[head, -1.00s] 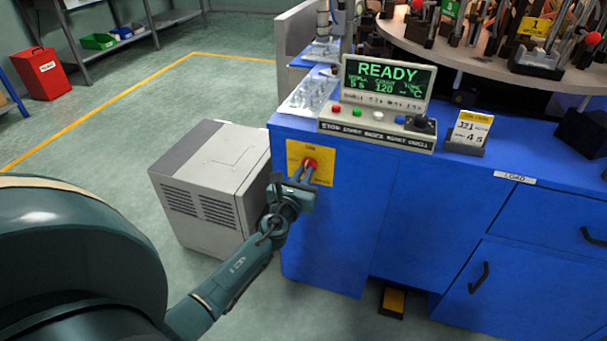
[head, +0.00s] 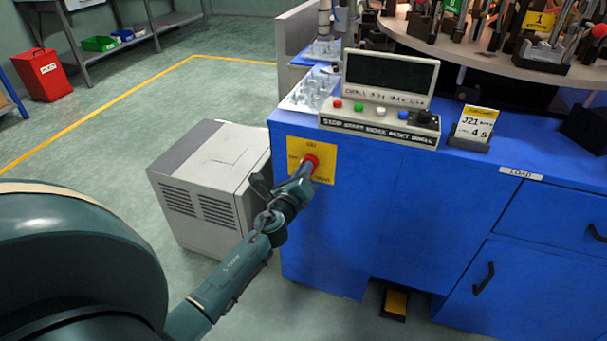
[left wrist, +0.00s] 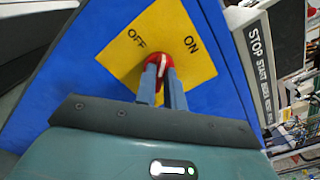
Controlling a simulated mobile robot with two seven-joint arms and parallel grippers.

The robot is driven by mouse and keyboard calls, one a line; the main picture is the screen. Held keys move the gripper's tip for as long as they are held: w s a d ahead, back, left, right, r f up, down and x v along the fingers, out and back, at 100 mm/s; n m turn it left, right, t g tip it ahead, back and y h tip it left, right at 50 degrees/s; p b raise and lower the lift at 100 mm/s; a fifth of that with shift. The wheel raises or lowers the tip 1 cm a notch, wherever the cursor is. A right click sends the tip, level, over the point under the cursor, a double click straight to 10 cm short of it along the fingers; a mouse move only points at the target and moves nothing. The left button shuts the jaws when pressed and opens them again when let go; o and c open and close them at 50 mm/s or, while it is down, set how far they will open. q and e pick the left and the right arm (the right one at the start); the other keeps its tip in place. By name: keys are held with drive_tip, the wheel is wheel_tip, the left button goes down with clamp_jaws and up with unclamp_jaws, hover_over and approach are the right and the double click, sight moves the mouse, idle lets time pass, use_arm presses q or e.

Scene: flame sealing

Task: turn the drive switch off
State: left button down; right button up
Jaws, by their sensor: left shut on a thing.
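The drive switch (head: 312,160) is a red knob on a yellow plate (head: 327,169) on the left front of the blue machine cabinet. In the left wrist view the red knob (left wrist: 154,60) has a white mark, and the plate (left wrist: 184,22) reads OFF and ON. My left gripper (head: 304,172) is shut on the knob, with one finger on each side in the left wrist view (left wrist: 161,84). The fingers hide part of the knob. The display (head: 390,74) above is dark. My right gripper is not in view.
A button panel (head: 378,131) with a job card (head: 474,124) beside it stands on the cabinet top. A grey box unit (head: 208,190) stands on the floor left of the cabinet, close to my left arm. A pedal (head: 395,302) lies at the cabinet's foot.

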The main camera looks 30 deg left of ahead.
use_arm(q)
drive_tip(key=shift+a+f+n+b, duration=0.15)
drive_tip(key=shift+n+b, duration=0.1)
drive_tip(key=shift+n, duration=2.2)
drive_tip(key=shift+d+f+n+b, duration=0.1)
drive_tip(key=shift+n+b, duration=0.15)
drive_tip(key=shift+n, duration=2.2)
drive_tip(key=c, duration=1.5)
unclamp_jaws()
drive_tip(key=shift+s, duration=0.15)
